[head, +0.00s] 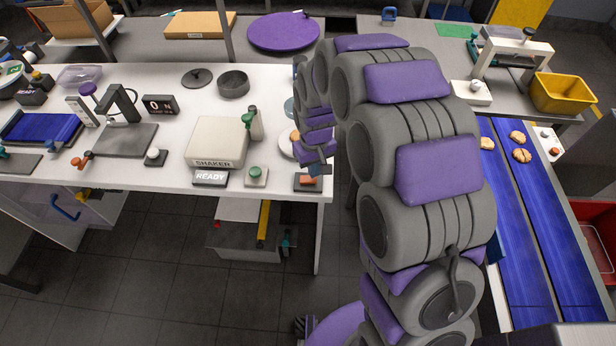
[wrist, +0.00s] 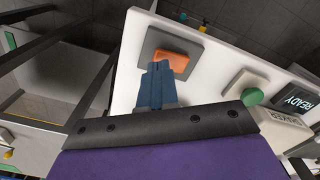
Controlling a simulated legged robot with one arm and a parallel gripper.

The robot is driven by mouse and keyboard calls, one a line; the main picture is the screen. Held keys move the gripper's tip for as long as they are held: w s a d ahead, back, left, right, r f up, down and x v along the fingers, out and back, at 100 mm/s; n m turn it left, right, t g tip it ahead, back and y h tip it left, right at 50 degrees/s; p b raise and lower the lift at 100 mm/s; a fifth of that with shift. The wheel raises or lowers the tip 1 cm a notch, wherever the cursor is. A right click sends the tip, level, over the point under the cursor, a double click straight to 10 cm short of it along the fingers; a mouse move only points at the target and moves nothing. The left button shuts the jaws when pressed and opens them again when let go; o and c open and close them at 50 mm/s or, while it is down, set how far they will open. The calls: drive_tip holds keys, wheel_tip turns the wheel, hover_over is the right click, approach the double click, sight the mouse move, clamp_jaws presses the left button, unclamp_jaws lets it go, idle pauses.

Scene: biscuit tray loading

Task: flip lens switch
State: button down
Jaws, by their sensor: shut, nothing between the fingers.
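An orange rocker switch (head: 308,180) on a dark grey base sits at the front right corner of the white table. It also shows in the wrist view (wrist: 172,61), just beyond my fingertips. No lens label is readable on it. My gripper (head: 316,170) is shut and empty, its blue fingers directly at the switch. In the wrist view the fingertips (wrist: 157,70) overlap the near edge of the switch. I cannot tell whether they touch it. The arm hides part of the table's right side.
A green button (head: 256,173) and a READY sign (head: 210,178) stand left of the switch, in front of the SHAKER box (head: 217,140). A pale plate (head: 287,146) lies behind the switch, partly hidden. Blue conveyor belts (head: 530,230) run on the right.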

drive_tip(key=shift+f, duration=1.05)
idle(0.7)
drive_tip(key=shift+r, duration=0.1)
drive_tip(key=shift+r+p, duration=0.95)
drive_tip(key=shift+r, duration=1.1)
drive_tip(key=shift+r+p, duration=0.55)
drive_tip(key=shift+r, duration=0.85)
drive_tip(key=s+d+r+m, duration=0.1)
drive_tip(key=s+d+r, duration=0.4)
drive_tip(key=s, duration=0.3)
drive_tip(key=s+d+r+m, duration=0.2)
drive_tip(key=s+d+r, duration=0.3)
drive_tip(key=s+r, duration=0.15)
drive_tip(key=s+d+r+m+g, duration=0.1)
drive_tip(key=s+d, duration=0.1)
drive_tip(key=s, duration=0.7)
drive_tip(key=s+d+r+m, duration=0.1)
drive_tip(key=s+d, duration=0.1)
drive_tip(key=s, duration=0.6)
drive_tip(key=shift+s+m+g, duration=0.3)
drive_tip(key=shift+s+g, duration=0.1)
